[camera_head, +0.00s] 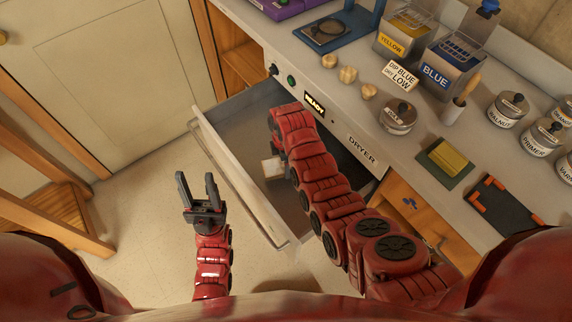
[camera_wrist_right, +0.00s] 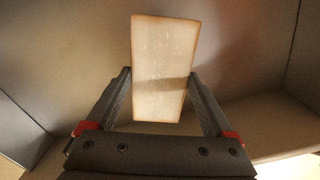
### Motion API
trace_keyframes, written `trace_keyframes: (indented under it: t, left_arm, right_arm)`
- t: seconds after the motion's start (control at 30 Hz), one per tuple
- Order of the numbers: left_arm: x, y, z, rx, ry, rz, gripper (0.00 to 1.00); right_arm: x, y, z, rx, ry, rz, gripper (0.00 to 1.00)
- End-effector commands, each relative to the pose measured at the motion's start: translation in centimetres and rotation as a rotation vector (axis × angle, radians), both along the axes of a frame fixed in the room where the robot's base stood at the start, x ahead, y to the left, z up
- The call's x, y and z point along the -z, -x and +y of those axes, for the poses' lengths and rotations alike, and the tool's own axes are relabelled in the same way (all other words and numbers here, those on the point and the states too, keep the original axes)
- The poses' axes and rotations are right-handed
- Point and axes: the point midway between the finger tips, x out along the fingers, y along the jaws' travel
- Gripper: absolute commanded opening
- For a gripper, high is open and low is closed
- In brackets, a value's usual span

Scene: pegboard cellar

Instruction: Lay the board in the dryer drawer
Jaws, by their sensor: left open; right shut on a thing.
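The dryer drawer (camera_head: 231,177) is pulled out from the white dryer front (camera_head: 330,130), its inside grey and bare around my right arm. The board, a small pale rectangular piece (camera_head: 272,167), shows inside the drawer's outline, partly hidden by my right arm. In the right wrist view the board (camera_wrist_right: 162,50) stands out between the fingers of my right gripper (camera_wrist_right: 160,76), which is shut on it. Whether the board touches the drawer floor I cannot tell. My left gripper (camera_head: 197,182) is open and empty, outside the drawer to its left.
The counter above the drawer holds a yellow-labelled tank (camera_head: 405,35), a blue-labelled tank (camera_head: 448,68), several jars, a green pad with a yellow sponge (camera_head: 449,158) and a black tray (camera_head: 500,207). A wooden stool (camera_head: 50,210) stands at left. The floor near my left gripper is clear.

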Motion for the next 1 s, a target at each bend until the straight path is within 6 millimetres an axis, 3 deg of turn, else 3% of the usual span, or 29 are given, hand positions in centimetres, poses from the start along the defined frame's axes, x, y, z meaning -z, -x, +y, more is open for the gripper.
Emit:
trace_keyframes:
  t: [0.53,0.97,1.0]
  left_arm:
    - [-0.2,0.0,0.0,0.0,0.0,0.0,0.5]
    - [0.1,0.0,0.0,0.0,0.0,0.0,0.5]
    - [0.1,0.0,0.0,0.0,0.0,0.0,0.5]
  right_arm:
    - [4.0,0.0,0.1,0.001,0.0,0.002,0.26]
    - [4.8,-0.1,0.1,0.002,-0.003,-0.002,0.26]
    - [4.7,-0.1,0.1,0.002,-0.003,-0.002,0.9]
